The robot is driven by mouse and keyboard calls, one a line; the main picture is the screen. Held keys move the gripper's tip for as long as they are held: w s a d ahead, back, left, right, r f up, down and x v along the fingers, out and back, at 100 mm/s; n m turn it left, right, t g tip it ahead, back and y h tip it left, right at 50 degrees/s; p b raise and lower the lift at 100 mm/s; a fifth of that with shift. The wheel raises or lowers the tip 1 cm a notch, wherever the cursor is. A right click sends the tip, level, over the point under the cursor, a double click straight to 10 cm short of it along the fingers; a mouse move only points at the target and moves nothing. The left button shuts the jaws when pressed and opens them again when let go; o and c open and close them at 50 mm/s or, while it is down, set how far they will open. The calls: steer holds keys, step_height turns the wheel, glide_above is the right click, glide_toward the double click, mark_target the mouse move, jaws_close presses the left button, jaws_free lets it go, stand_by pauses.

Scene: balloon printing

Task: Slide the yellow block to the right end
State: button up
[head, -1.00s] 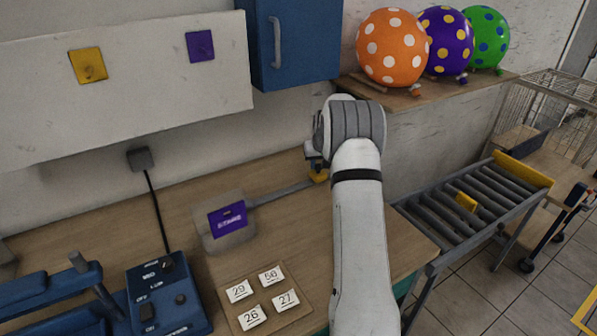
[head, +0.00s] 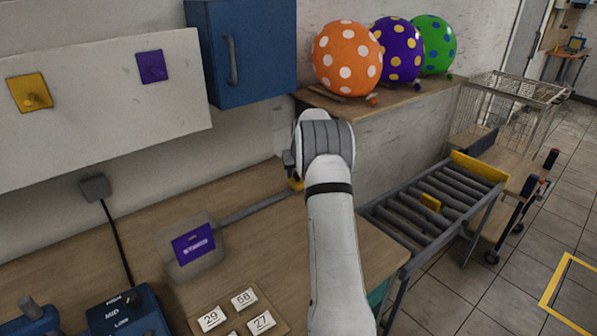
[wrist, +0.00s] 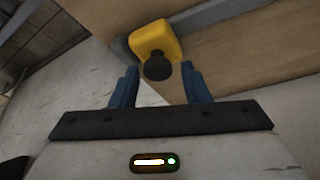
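The yellow block (wrist: 155,40) with a dark round knob (wrist: 158,66) sits on a grey rail (wrist: 205,14), close to the rail end in the wrist view. In the head view the block (head: 296,184) is mostly hidden by my arm, at the right end of the visible rail (head: 252,208). My gripper (wrist: 162,75) is open. Its two blue fingers stand on either side of the knob, with a gap on both sides. The rail runs left along the table to a grey unit with a purple plate (head: 193,243).
A shelf (head: 385,100) with three dotted balloons and a blue cabinet (head: 245,50) are above. Number cards (head: 243,299) and a blue control box (head: 128,315) are in front.

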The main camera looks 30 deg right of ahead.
steer(key=shift+o, duration=0.7)
steer(key=b+v, duration=0.1)
steer(key=v, duration=0.6)
steer(key=shift+s+r, duration=0.2)
steer(key=shift+r, duration=0.15)
